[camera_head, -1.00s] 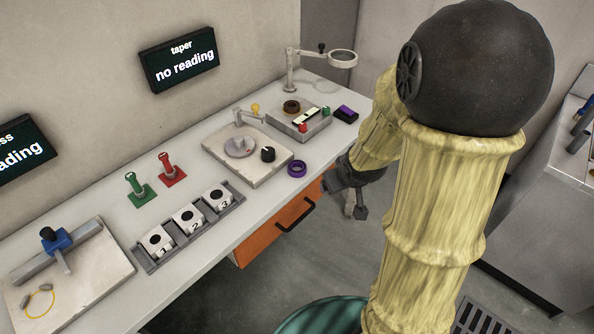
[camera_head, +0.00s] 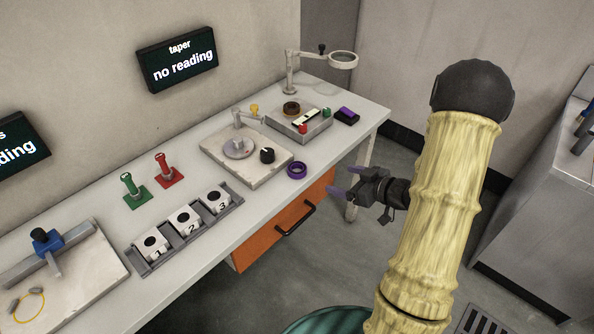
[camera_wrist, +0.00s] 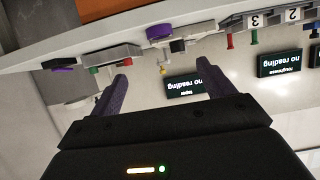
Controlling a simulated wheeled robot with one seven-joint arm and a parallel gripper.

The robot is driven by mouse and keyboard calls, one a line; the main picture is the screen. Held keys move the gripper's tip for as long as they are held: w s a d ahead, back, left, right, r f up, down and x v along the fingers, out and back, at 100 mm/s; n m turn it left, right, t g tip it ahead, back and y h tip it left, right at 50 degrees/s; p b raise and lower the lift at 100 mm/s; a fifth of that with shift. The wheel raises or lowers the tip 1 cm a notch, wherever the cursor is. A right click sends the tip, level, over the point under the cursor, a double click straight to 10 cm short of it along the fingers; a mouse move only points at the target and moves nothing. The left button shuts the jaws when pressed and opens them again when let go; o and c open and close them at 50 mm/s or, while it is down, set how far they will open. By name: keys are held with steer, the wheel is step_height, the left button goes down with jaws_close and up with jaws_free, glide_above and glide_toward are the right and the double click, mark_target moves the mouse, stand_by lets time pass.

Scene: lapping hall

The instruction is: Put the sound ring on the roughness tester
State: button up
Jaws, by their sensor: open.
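A purple ring (camera_head: 297,170) lies flat near the bench's front edge; it also shows in the upside-down wrist view (camera_wrist: 159,32). A brown ring (camera_head: 291,107) sits on a grey block with red and green knobs. I cannot tell by sight which ring is sound. A screen in the wrist view reads "roughness" (camera_wrist: 280,62). The pale plate with a blue-headed fixture (camera_head: 62,278) stands near that screen's side of the bench, at left; I cannot confirm it is the tester. My gripper (camera_head: 349,181) is open and empty, off the bench's front edge, right of the purple ring.
A plate with a round disc and black knob (camera_head: 267,155) stands behind the purple ring. A numbered rack (camera_head: 186,226), green and red stands (camera_head: 163,172) and a ring-topped magnifier stand (camera_head: 292,72) are on the bench. An orange drawer (camera_head: 275,232) is below.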

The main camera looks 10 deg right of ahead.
glide_toward(292, 166)
steer(key=shift+w+a+f, duration=0.2)
steer(key=shift+w+f, duration=0.2)
steer(key=shift+w, duration=0.15)
steer(key=shift+w+a, duration=0.1)
steer(key=x, duration=0.5)
steer(key=shift+f+p, duration=0.1)
steer(key=shift+p, duration=0.2)
steer(key=c, duration=1.2)
steer(key=shift+o, duration=0.2)
step_height(292, 166, up, 10)
steer(key=shift+p, duration=0.3)
